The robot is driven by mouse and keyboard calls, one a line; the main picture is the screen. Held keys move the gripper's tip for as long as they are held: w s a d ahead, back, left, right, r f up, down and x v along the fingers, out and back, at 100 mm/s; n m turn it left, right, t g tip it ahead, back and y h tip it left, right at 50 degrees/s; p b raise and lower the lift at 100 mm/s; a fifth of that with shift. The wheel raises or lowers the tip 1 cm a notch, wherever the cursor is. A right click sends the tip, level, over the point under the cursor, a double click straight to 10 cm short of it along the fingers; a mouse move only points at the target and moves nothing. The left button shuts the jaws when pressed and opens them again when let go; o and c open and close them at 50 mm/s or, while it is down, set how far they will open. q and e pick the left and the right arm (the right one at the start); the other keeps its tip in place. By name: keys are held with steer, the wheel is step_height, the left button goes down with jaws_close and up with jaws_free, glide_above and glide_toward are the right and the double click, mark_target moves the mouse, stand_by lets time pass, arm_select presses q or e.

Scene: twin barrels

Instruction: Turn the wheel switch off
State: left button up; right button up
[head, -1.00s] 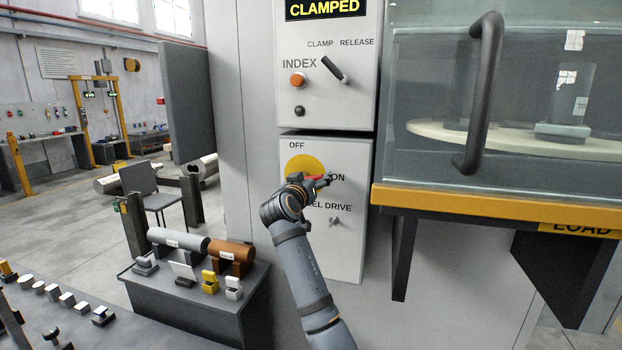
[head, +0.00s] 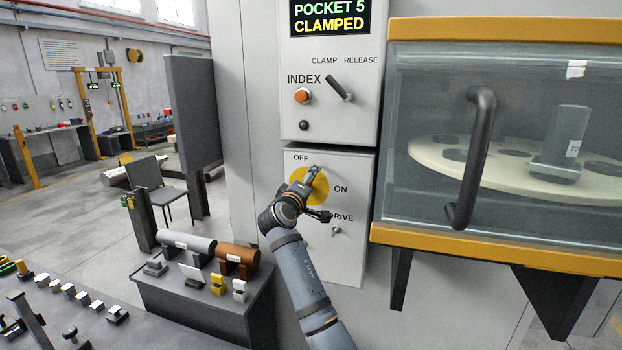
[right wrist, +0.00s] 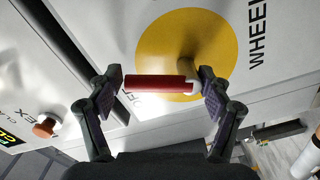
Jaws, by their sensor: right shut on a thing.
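The wheel drive switch is a yellow disc (head: 297,176) on the lower grey panel, with OFF at its upper left and ON at its right. Its red handle (right wrist: 148,88) shows in the right wrist view, lying between my fingers with one end by the OFF lettering. My right gripper (head: 316,193) is in front of the disc and hides the handle in the head view. In the right wrist view the right gripper (right wrist: 160,90) is shut on the red handle. My left gripper is not in view.
Above is the index panel with an orange button (head: 302,96) and a black clamp lever (head: 340,89). A small toggle (head: 336,231) sits below the disc. To the right, a glazed guard with a black handle (head: 470,160) and yellow sill (head: 480,253) juts out.

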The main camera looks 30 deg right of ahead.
steer(key=shift+w+a+r+n+p, duration=0.15)
steer(key=shift+n+p, duration=0.4)
steer(key=shift+n, duration=0.2)
steer(key=shift+w+a+r+n+p, duration=0.1)
steer(key=shift+w+r+n+p, duration=0.1)
steer(key=shift+n+p, duration=0.45)
steer(key=shift+w+a+r+n+p, duration=0.15)
steer(key=shift+n+p, duration=0.25)
steer(key=shift+n, duration=0.5)
steer(key=o, duration=1.4)
steer(key=shift+o, duration=1.3)
steer(key=shift+w+d+f, duration=0.1)
steer(key=shift+w+f, duration=0.05)
steer(key=shift+f, duration=0.1)
steer(key=shift+s+a, duration=0.3)
steer(key=shift+a, duration=0.1)
steer(key=v, duration=0.7)
